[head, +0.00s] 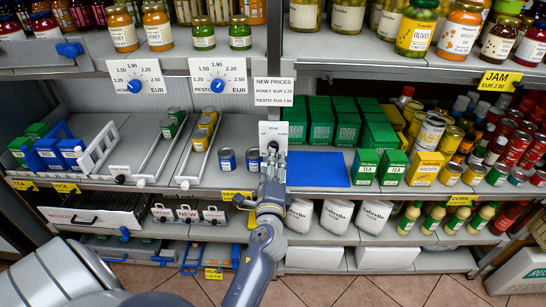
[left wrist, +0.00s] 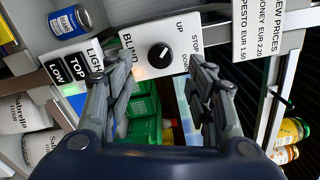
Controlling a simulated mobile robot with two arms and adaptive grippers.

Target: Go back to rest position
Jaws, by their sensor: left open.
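My left gripper (head: 272,164) is in front of the middle shelf in the head view, its arm reaching up from the lower left. In the left wrist view the two fingers of my left gripper (left wrist: 163,75) stand apart with nothing between them. A white control panel (left wrist: 160,40) marked BLIND, UP, STOP and DOWN, with a black knob (left wrist: 160,55), is just beyond the fingertips. The same panel (head: 272,132) is partly hidden by the gripper in the head view. I cannot tell whether a fingertip touches it. My right gripper is not in view.
Two blue cans (head: 227,160) stand left of the gripper, the right one close to it. A blue flat board (head: 318,170) and green tea boxes (head: 364,167) are to its right. White sacks (head: 338,216) sit on the shelf below. Floor (head: 345,290) is free in front.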

